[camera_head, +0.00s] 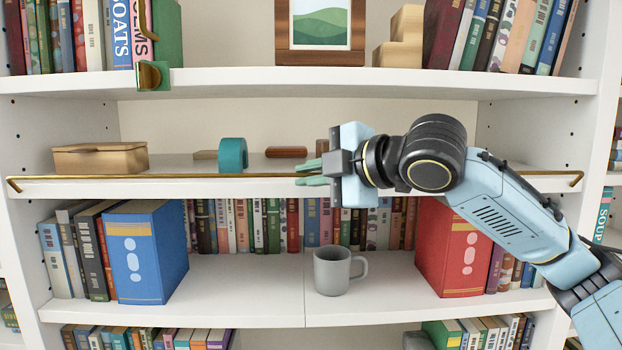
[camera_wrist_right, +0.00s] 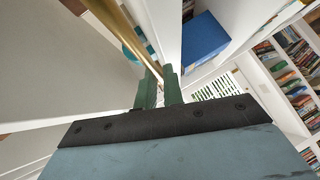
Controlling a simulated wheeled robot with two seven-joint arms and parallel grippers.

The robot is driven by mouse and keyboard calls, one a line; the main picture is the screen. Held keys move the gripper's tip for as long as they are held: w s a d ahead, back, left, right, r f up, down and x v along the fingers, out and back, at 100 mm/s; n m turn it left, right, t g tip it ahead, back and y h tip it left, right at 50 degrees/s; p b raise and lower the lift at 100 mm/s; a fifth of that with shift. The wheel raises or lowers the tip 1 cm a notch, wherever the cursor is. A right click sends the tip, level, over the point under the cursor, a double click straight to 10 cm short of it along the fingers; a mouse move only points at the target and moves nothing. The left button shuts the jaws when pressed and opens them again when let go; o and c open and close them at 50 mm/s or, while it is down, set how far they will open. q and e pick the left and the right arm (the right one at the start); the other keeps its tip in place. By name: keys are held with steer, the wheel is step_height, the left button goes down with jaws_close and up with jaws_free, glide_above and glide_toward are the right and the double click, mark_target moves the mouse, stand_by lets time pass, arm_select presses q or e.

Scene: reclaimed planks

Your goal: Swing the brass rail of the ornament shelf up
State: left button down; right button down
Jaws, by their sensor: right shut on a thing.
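The brass rail (camera_head: 200,177) runs along the front of the ornament shelf (camera_head: 240,188), level with the board's upper edge, with a bent end at each side. My right gripper (camera_head: 308,172) reaches in from the right and is shut on the rail near its middle. In the right wrist view, the rail (camera_wrist_right: 122,32) runs to the green fingers (camera_wrist_right: 161,82), which close around it. My gripper hides a short stretch of the rail. My left gripper is not in view.
A wooden box (camera_head: 100,159), a teal ring (camera_head: 232,154) and small wooden pieces stand on the ornament shelf behind the rail. A grey mug (camera_head: 333,270) stands below. A brass fitting (camera_head: 150,75) hangs at the upper shelf's left front.

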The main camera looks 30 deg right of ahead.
steer(key=shift+r, duration=0.25)
steer(key=c, duration=1.5)
jaws_free()
steer(key=shift+s, duration=0.15)
steer(key=shift+f, duration=0.1)
steer(key=b+v, duration=0.4)
steer(key=v, duration=0.9)
steer(key=shift+s+d, duration=0.1)
steer(key=shift+s, duration=0.05)
